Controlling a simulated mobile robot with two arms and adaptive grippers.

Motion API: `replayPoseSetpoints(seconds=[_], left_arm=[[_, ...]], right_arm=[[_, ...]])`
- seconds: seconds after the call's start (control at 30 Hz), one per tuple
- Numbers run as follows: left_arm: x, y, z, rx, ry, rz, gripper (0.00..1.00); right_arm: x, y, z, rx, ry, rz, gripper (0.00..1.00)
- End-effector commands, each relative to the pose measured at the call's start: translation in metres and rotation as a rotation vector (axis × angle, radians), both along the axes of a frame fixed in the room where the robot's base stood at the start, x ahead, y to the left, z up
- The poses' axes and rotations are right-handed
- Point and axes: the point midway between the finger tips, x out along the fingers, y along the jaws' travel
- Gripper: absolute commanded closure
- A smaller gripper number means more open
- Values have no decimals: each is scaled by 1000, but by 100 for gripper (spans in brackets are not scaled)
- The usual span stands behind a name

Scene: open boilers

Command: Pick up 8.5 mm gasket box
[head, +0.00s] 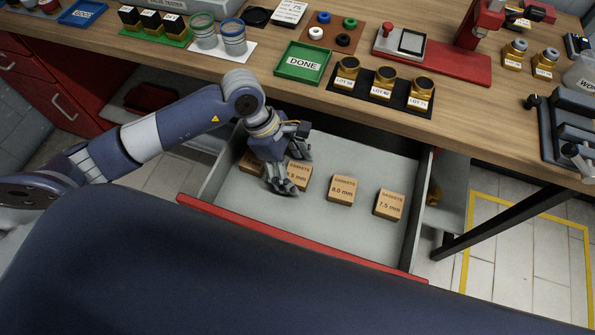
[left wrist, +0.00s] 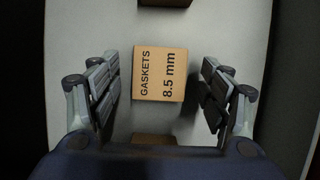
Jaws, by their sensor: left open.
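The 8.5 mm gasket box (left wrist: 160,75) is a small brown carton with black lettering. In the left wrist view it lies between the two spread fingers of my left gripper (left wrist: 160,95), with a gap on both sides. In the head view the box (head: 299,174) stands in the open drawer, partly covered by my left gripper (head: 288,174), which reaches down over it. My left gripper is open and holds nothing. My right gripper is not in view.
The open drawer (head: 250,215) also holds an 8.0 mm box (head: 341,190), a 7.5 mm box (head: 388,204) and a partly hidden box (head: 251,162) at left. The workbench (head: 440,115) above carries a green DONE tray (head: 303,63) and lot containers. The drawer's front right is bare.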

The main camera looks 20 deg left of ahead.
Motion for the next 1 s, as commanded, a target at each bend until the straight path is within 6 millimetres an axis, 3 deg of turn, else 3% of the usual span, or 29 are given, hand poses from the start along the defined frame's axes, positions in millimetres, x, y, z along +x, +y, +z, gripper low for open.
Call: replayPoseSetpoints(seconds=[0.3, 0.5, 0.53, 0.87, 1.0], left_arm=[[0, -2, -7, 0, -1, -1, 28], [0, -2, -6, 0, -1, -1, 74], [0, -2, -6, 0, -1, -1, 77], [1, -2, -4, 0, -2, 0, 77], [1, -3, 12, -1, -7, -3, 77]], right_arm=[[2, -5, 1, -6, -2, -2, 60], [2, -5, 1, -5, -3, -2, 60], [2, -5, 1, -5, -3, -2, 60], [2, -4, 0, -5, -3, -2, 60], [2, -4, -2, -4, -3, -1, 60]])
